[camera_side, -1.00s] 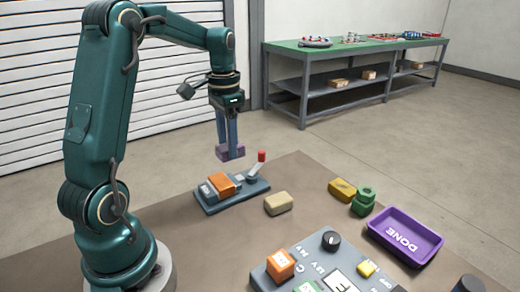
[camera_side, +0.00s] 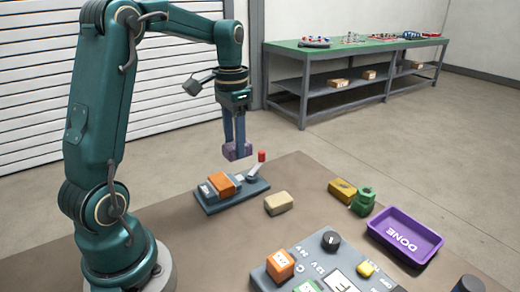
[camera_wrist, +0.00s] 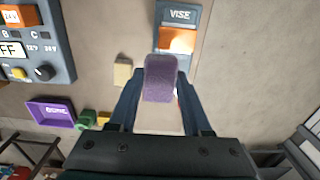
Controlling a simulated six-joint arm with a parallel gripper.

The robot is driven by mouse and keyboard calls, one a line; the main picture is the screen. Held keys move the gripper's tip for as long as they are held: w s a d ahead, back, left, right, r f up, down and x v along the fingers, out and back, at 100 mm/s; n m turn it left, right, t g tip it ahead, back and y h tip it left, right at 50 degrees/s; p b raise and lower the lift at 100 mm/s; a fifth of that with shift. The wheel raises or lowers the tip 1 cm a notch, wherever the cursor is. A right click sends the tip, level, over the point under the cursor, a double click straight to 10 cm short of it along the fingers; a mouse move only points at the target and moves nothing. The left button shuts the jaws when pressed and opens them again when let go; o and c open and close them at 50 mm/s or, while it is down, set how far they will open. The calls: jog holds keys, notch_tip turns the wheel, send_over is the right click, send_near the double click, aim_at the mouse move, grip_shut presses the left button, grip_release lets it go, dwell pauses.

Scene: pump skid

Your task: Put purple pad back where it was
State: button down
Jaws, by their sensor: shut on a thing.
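The purple pad (camera_side: 237,151) is held between the fingertips of my gripper (camera_side: 236,143), up in the air behind the grey vise and its red-tipped lever. In the wrist view the pad (camera_wrist: 160,78) sits between the two fingers of my gripper (camera_wrist: 160,95) and hides part of the vise beyond it. The vise (camera_side: 211,205) has an orange block (camera_side: 221,184) in it; its label shows in the wrist view (camera_wrist: 180,14).
A tan block (camera_side: 278,203) lies right of the vise. A yellow block (camera_side: 342,190), a green part (camera_side: 363,201) and a purple DONE tray (camera_side: 405,237) are farther right. A grey control panel (camera_side: 310,262) stands in front. Brown table is bare between them.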

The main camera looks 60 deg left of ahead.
jog(key=w+d+f, duration=0.1)
jog(key=d+f, duration=0.1)
jog(key=d, duration=0.2)
jog(key=w+d+f, duration=0.2)
jog(key=d+f, duration=0.1)
jog(key=d, duration=0.2)
jog(key=w+d+f, duration=0.2)
jog(key=d+f, duration=0.1)
jog(key=d, duration=0.2)
jog(key=shift+d+f, duration=0.1)
jog(key=shift+d, duration=0.15)
jog(key=shift+f, duration=2)
jog(key=c, duration=0.6)
grip_release()
jog(key=shift+f, duration=0.1)
